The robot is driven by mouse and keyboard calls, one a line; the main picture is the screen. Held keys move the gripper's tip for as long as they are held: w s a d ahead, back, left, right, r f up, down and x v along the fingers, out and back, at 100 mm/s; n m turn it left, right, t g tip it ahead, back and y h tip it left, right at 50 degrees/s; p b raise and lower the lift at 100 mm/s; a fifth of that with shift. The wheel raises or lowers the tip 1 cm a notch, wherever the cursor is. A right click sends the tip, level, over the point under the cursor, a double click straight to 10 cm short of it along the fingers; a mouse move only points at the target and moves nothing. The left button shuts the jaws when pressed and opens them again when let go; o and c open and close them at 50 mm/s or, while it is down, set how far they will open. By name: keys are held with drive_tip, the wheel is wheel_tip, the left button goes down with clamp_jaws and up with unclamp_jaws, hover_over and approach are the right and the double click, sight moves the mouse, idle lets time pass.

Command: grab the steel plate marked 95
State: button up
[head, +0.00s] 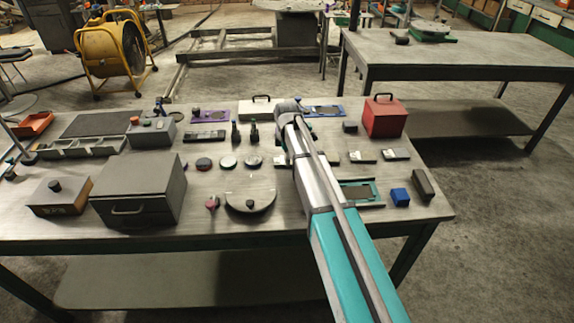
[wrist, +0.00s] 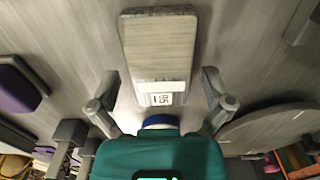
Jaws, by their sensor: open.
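In the wrist view, a long grey plate (wrist: 157,45) with a small white label lies on the table. The label's dark characters are too small and skewed to read surely as 95. My gripper (wrist: 160,76) is open, with one finger on each side of the plate's near end and a gap on both sides. Nothing is held. In the head view, my arm hides the gripper and I cannot pick out this plate. Two small plates with pale labels, one left (head: 362,157) and one right (head: 396,154), lie right of my arm.
A large grey box (head: 138,190) stands at the left and a red box (head: 384,117) at the back right.

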idle(0.6)
drive_tip(key=c, duration=1.1)
drive_tip(key=shift+r, duration=0.1)
drive_tip(key=shift+c, duration=0.2)
wheel_tip(320, 180, up, 3)
drive_tip(key=p, duration=0.3)
drive_tip(key=shift+f, duration=0.2)
drive_tip(key=s+d+r+p, duration=0.1)
drive_tip(key=s+r+p, duration=0.9)
drive_tip(key=s, duration=0.3)
drive_tip(key=shift+s+d, duration=0.4)
